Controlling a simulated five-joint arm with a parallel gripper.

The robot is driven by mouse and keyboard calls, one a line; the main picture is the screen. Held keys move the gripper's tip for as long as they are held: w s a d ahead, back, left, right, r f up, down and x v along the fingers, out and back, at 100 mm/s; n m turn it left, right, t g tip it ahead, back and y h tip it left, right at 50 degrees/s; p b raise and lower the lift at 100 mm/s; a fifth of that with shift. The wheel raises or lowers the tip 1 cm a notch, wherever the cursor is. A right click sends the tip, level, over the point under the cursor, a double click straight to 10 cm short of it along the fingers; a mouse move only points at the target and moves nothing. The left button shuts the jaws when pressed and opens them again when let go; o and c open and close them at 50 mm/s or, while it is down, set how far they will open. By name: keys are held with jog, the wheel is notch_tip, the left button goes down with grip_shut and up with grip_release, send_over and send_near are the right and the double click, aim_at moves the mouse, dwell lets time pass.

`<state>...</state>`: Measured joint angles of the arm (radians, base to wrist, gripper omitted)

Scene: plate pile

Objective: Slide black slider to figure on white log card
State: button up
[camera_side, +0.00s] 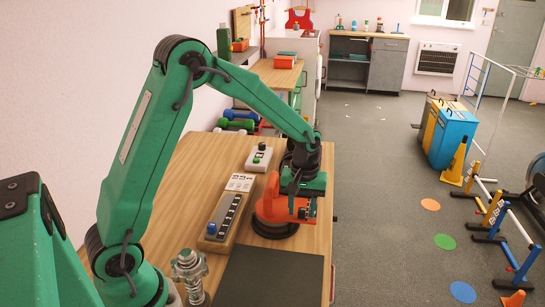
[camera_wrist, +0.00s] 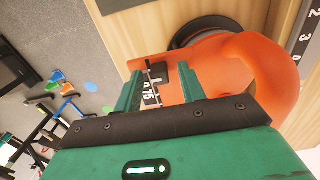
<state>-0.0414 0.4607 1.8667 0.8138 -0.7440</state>
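My gripper (camera_side: 302,208) points down over an orange curved device (camera_side: 270,208) on a round black base. In the wrist view, the fingers (camera_wrist: 160,70) are apart, on either side of a small black part (camera_wrist: 158,76) with white figures and a thin metal rod. Whether this part is the black slider, and whether a finger touches it, I cannot tell. A white card (camera_side: 240,182) with dark figures lies at the far end of a wooden board (camera_side: 214,243). The figures are too small to read surely. A blue knob (camera_side: 211,228) sits at the near end of the board's numbered strip.
A pale box with a green button (camera_side: 259,158) stands behind the board. A dark mat (camera_side: 270,277) lies at the table's (camera_side: 192,178) front, and a metal clamp-like piece (camera_side: 188,270) stands at front left. The numbered strip also shows in the wrist view (camera_wrist: 306,45).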

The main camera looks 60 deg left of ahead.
aim_at(304, 200)
grip_shut()
jog(key=shift+w+a, duration=2.55)
grip_release()
jog(key=shift+r, duration=0.15)
notch_tip(304, 200, up, 8)
jog(key=shift+f, duration=0.2)
